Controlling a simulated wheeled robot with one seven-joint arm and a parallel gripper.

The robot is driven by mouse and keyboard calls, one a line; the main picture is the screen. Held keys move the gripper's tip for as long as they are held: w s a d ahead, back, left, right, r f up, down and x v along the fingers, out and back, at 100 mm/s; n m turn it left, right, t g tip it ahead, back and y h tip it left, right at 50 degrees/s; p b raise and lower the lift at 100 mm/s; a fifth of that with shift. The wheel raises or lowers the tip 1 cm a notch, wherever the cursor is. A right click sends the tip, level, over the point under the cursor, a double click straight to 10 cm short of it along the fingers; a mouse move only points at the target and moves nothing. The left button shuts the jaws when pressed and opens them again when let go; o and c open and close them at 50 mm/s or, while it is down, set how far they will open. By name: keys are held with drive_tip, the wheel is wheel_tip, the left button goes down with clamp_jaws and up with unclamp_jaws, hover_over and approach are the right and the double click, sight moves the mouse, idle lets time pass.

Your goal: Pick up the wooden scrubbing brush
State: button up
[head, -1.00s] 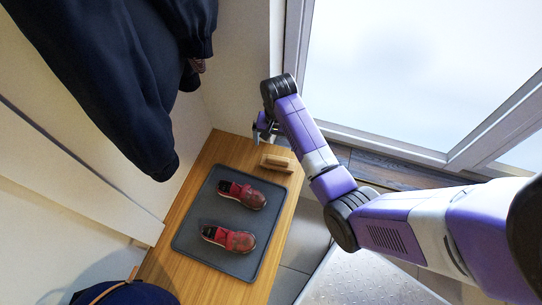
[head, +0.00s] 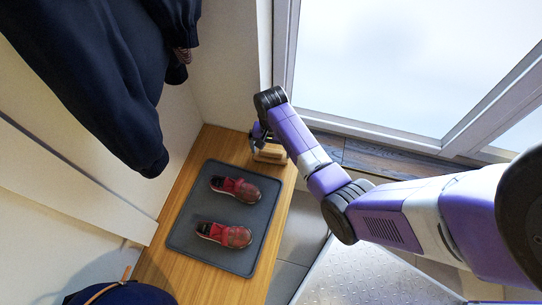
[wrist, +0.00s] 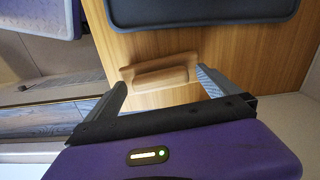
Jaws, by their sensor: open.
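The wooden scrubbing brush (wrist: 160,73) lies on the wooden bench top, near its end. In the wrist view it sits ahead of my gripper (wrist: 160,88), between the lines of the two spread fingers. My gripper is open and empty. In the head view my gripper (head: 262,140) hangs over the bench end, close to the brush (head: 270,154) and partly covering it. Whether a finger touches the brush I cannot tell.
A dark grey tray (head: 182,240) with two red shoes (head: 236,188) (head: 224,234) lies on the bench (head: 222,142) beside the brush. A dark jacket (head: 95,75) hangs at the left. A wall stands behind the bench end. A dark blue cap (head: 125,294) is at the lower left.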

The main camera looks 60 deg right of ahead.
sight(271, 151)
drive_tip(key=shift+c, duration=0.4)
drive_tip(key=c, duration=1.4)
drive_tip(key=shift+r, duration=0.1)
wheel_tip(271, 151, up, 20)
drive_tip(key=p, duration=0.5)
